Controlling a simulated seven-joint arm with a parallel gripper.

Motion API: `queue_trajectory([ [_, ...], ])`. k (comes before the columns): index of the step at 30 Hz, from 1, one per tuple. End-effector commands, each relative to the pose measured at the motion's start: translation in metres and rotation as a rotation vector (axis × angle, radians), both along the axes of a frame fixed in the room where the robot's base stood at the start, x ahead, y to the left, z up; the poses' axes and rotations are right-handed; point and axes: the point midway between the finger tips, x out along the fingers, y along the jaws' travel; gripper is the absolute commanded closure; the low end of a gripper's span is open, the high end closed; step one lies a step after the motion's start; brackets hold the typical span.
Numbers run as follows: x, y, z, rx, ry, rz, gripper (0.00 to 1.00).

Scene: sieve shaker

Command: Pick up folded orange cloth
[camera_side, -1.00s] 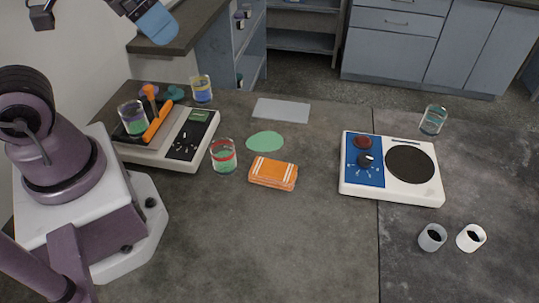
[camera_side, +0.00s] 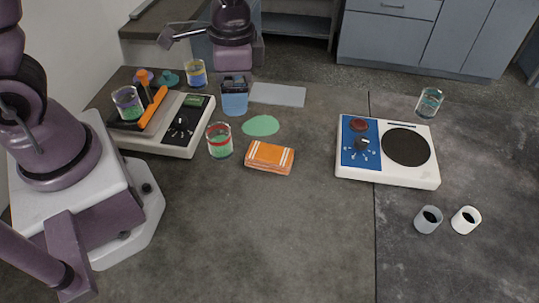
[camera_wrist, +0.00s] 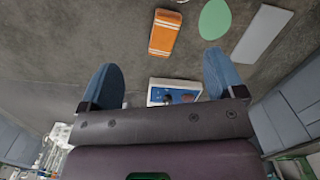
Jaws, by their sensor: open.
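The folded orange cloth (camera_side: 269,158) with white stripes lies flat on the dark worktop in the side view, right of the red-banded glass. It also shows in the wrist view (camera_wrist: 165,33), at the top middle. My gripper (camera_side: 234,108) hangs behind and to the left of the cloth in the side view, clear of it. In the wrist view its two blue fingers (camera_wrist: 161,78) are spread wide, with nothing between them touching either finger. The cloth lies beyond the fingertips there.
A red-banded glass beaker (camera_side: 219,140) stands just left of the cloth. A green oval (camera_side: 261,126) and a grey sheet (camera_side: 279,94) lie behind it. The shaker (camera_side: 178,135) is at left, a white-and-blue hotplate (camera_side: 388,169) at right. Worktop in front of the cloth is free.

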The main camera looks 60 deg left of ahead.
Motion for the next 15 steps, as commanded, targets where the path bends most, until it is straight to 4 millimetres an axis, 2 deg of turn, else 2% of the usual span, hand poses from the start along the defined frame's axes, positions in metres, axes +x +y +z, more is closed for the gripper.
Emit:
queue_trajectory([
  [1,0.006,-0.006,-0.019,-0.003,0.03,-0.056,0.12],
  [6,0.026,-0.021,-0.059,-0.027,0.048,-0.239,0.12],
  [8,0.038,-0.025,-0.065,-0.036,0.019,-0.312,0.12],
  [9,0.046,-0.027,-0.06,-0.038,-0.018,-0.352,0.12],
  [12,0.049,-0.027,-0.062,-0.039,-0.036,-0.405,0.12],
  [15,0.049,-0.027,-0.075,-0.04,-0.033,-0.417,0.12],
])
